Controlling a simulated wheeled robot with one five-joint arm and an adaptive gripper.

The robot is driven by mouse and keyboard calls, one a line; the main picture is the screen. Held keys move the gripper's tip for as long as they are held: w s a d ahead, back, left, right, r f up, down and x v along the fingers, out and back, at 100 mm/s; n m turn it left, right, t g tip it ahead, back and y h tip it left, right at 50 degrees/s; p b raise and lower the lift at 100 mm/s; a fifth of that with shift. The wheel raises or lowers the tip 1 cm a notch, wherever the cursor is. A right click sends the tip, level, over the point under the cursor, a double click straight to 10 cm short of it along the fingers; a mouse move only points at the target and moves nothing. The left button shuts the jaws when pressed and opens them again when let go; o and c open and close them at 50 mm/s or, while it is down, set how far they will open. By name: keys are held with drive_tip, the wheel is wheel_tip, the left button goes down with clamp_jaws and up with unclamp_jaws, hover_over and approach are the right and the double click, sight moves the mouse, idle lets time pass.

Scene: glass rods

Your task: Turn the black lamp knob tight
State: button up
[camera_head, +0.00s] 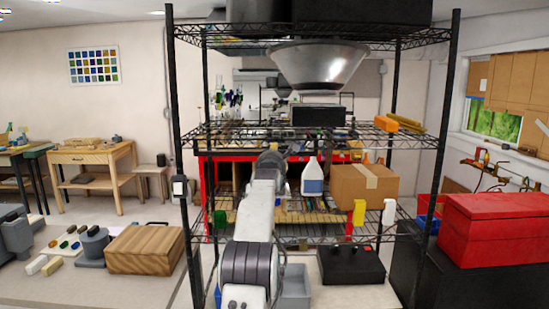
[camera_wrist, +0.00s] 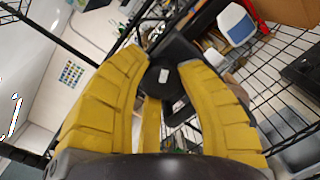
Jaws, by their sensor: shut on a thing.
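In the wrist view, the black lamp knob (camera_wrist: 160,82) is a dark round piece with a small pale mark. It sits between the yellow fingers of my gripper (camera_wrist: 163,68), which is shut on it. In the head view, my gripper (camera_head: 270,160) is at the end of my white arm, at the shelf rack, and its fingers cannot be made out there. The knob is not clearly visible in that view. A wide metal lamp shade (camera_head: 318,66) shows above and to the right of my gripper. I cannot tell how tight the knob is.
A black wire rack (camera_head: 446,130) surrounds my arm. A white jug (camera_head: 313,180) and a cardboard box (camera_head: 364,188) stand to the right of my gripper. A red toolbox (camera_head: 495,230) is at far right, and a wooden box (camera_head: 146,249) is on the left bench.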

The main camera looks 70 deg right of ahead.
drive_tip(key=shift+r, duration=0.1)
drive_tip(key=shift+c, duration=1.3)
drive_tip(key=shift+m+p, duration=0.3)
drive_tip(key=shift+m, duration=0.5)
drive_tip(key=o, duration=1.2)
